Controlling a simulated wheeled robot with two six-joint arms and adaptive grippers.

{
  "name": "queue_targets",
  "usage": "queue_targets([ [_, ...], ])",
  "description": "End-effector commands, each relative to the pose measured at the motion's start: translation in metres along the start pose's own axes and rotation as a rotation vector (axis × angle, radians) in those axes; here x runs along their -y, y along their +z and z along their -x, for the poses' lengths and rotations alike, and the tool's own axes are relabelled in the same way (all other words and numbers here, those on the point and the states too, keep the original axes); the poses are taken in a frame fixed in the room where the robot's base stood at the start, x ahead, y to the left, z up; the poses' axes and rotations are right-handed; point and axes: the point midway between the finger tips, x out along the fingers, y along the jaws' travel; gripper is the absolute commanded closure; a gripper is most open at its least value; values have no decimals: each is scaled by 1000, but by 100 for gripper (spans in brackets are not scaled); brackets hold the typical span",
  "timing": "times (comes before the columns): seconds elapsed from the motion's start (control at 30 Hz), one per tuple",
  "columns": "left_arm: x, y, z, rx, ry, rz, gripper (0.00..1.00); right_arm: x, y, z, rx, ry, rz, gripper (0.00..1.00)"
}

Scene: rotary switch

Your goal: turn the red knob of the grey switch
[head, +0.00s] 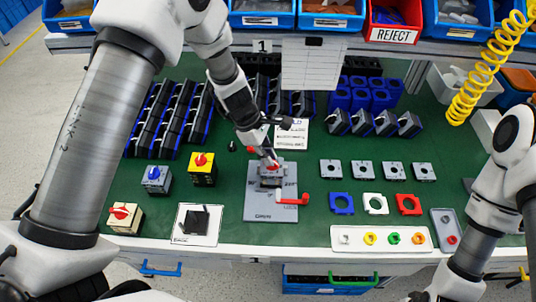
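The grey switch (272,181) stands on a grey plate (258,207) near the middle of the green bench. Its red knob (274,168) is partly hidden by my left gripper (270,162). My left gripper points down from above, with its fingertips at or just over the knob. The fingers are too small to tell whether they are open, shut or touching it. A red crank handle (294,200) sticks out to the right on the plate. My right arm hangs at the right edge of the view, and its gripper fingers are not visible.
Other switches stand to the left: one with a blue knob (154,178), a yellow one (203,169) and a beige one (124,216). Small frames (375,204) and a white tray (381,239) lie right. A yellow coiled hose (480,75) hangs at upper right.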

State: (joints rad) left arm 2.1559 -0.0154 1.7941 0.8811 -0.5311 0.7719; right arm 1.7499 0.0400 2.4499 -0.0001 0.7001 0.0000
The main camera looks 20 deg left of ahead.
Motion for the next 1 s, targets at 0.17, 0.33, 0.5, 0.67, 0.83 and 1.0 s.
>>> queue_targets([
  [0.17,2,-1,-3,-2,-8,-6,100,0,0,0,0,0,0,62],
  [0.33,1,-1,-3,-2,-25,-48,100,0,0,3,0,0,0,62],
  [0.5,1,-1,-3,-1,-61,-132,100,0,0,9,0,0,0,62],
  [0.67,0,-1,-4,0,-105,-233,100,0,0,14,0,0,0,62],
  [0.83,-1,-1,-4,0,-148,-338,100,0,0,16,0,0,0,62],
  [1.0,-2,-1,-5,0,-182,-419,100,0,0,17,0,0,0,62],
])
